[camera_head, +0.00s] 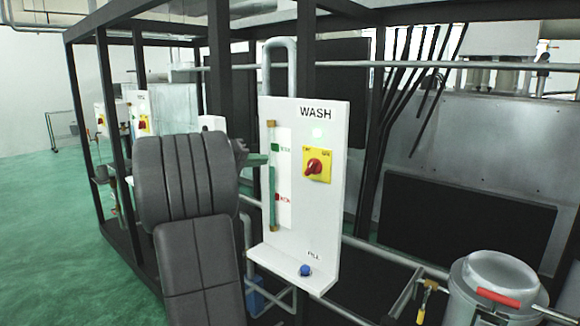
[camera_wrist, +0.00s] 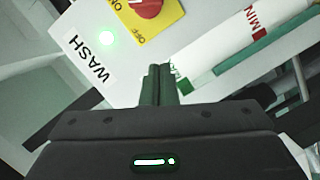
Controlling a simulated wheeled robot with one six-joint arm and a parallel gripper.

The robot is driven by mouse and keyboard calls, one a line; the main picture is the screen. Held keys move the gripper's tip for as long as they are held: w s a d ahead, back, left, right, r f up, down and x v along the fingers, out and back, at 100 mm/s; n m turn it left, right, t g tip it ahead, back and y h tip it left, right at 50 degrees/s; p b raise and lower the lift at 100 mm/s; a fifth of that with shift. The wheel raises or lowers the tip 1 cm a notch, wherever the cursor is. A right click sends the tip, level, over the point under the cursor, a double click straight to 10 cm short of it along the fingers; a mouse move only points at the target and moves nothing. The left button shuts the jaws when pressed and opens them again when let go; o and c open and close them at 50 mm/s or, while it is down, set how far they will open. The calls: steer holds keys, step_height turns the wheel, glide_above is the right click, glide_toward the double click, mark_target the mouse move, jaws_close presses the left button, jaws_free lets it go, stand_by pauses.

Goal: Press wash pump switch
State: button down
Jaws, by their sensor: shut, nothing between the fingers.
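The wash panel (camera_head: 327,220) is a white upright board labelled WASH. On it a red rotary switch (camera_head: 314,166) sits on a yellow ON/OFF plate (camera_head: 327,156), below a glowing green light (camera_head: 317,133). In the wrist view the red switch (camera_wrist: 148,7) is cut by the top edge, with the green light (camera_wrist: 106,38) to its left. My gripper (camera_wrist: 157,68) is shut and empty, its fingers pointing towards the panel. In the head view my gripper (camera_head: 262,159) is left of the switch, by the level gauge. I cannot tell whether it touches the panel.
The level gauge (camera_head: 272,180) with green and red marks runs down the panel's left side. A blue knob (camera_head: 305,270) marked FILL is at the bottom. Dark frame posts (camera_head: 306,50) stand behind. A metal canister (camera_head: 492,285) stands at lower right. Green floor is open at left.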

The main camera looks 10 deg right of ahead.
steer(key=p, duration=0.3)
glide_toward(306, 162)
steer(key=w+d, duration=0.3)
steer(key=shift+w+r, duration=0.35)
steer(key=shift+w, duration=0.05)
steer(key=shift+s+d+f, duration=0.7)
steer(key=shift+s+d, duration=0.05)
steer(key=shift+d, duration=0.25)
steer(key=shift+s+d+f, duration=0.35)
steer(key=shift+s+f, duration=0.1)
